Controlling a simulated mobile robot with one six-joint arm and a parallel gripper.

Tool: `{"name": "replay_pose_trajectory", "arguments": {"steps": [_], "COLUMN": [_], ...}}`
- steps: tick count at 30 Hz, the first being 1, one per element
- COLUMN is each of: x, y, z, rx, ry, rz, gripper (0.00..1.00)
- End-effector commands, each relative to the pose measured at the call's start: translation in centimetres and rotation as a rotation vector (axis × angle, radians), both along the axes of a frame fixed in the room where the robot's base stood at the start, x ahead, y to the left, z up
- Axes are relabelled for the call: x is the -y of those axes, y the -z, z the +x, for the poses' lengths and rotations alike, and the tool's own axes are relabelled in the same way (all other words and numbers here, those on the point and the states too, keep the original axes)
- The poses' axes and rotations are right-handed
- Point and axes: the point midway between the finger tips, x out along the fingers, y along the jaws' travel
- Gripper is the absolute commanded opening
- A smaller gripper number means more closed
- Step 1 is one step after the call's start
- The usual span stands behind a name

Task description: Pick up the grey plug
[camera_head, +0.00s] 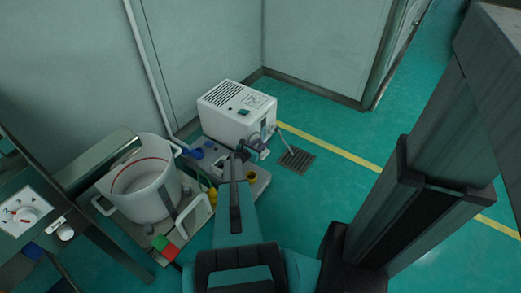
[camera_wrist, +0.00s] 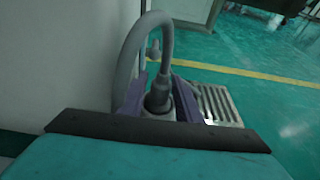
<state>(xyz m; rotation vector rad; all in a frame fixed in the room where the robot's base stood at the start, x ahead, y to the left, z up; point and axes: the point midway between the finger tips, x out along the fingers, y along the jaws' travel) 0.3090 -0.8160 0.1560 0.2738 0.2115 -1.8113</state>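The grey plug (camera_wrist: 158,95) stands upright in the middle of the wrist view, with a thick grey hose (camera_wrist: 163,19) arching up and over from it. Purple parts (camera_wrist: 187,98) flank the plug on both sides; I cannot tell whether they hold it. A dark bar and a teal block of my own arm hide what lies below it. In the head view my gripper (camera_head: 239,156) reaches to the front of the white machine (camera_head: 233,112), beside a small grey-purple fitting (camera_head: 261,148). My fingertips are too small and dark there to show their opening or any contact.
A floor grate (camera_head: 297,159) lies right of the machine. Walls close off the back. Open green floor lies to the right.

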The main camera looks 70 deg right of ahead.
Motion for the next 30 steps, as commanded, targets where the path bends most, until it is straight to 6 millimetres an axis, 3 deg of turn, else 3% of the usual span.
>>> {"name": "replay_pose_trajectory", "arguments": {"steps": [11,15,17,30], "x": [0.00,0.00,0.00,-0.01], "y": [-0.02,-0.01,-0.02,-0.84], "z": [-0.04,-0.06,-0.06,-0.13], "rx": [0.000,0.001,0.001,0.001], "ry": [0.001,0.001,0.001,0.003], "rz": [0.000,0.000,0.000,0.000], "gripper": [0.31,0.07,0.00,0.00]}}
